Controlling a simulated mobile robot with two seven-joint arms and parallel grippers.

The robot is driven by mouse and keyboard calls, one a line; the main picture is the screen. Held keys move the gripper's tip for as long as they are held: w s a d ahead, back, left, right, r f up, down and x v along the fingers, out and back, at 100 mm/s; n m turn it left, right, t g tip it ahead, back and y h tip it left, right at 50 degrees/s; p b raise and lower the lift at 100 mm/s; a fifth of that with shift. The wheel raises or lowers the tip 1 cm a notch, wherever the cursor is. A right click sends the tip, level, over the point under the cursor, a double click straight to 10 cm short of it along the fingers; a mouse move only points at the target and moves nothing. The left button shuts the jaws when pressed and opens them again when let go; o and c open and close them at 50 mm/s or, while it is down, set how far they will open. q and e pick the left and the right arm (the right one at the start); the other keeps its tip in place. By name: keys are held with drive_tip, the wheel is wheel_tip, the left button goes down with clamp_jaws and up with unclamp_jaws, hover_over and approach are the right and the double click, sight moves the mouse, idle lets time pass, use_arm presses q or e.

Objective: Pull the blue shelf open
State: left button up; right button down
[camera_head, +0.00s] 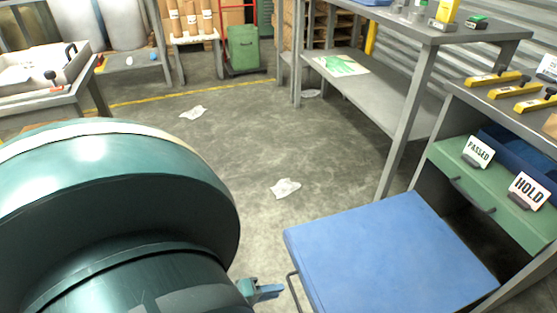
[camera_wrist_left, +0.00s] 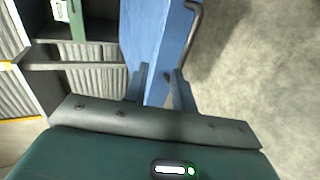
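The blue shelf (camera_head: 390,255) is a flat panel standing out from the grey cabinet at the lower right of the head view. A dark bar handle (camera_head: 293,291) is on its near left edge. My left gripper (camera_head: 262,291) is just left of this handle, partly hidden behind my arm. My right gripper is not in view.
A green drawer (camera_head: 480,190) with PASSED and HOLD signs is in the cabinet behind the shelf. A grey workbench (camera_head: 385,92) stands behind. The floor left of the shelf is clear except for paper scraps (camera_head: 285,188).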

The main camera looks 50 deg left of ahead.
use_arm(q)
drive_tip(key=f+p+v, duration=0.1)
drive_tip(key=v, duration=0.8)
drive_tip(key=shift+s+a+f, duration=0.15)
drive_tip(key=shift+s+f, duration=0.15)
drive_tip(key=shift+s, duration=0.3)
idle(0.8)
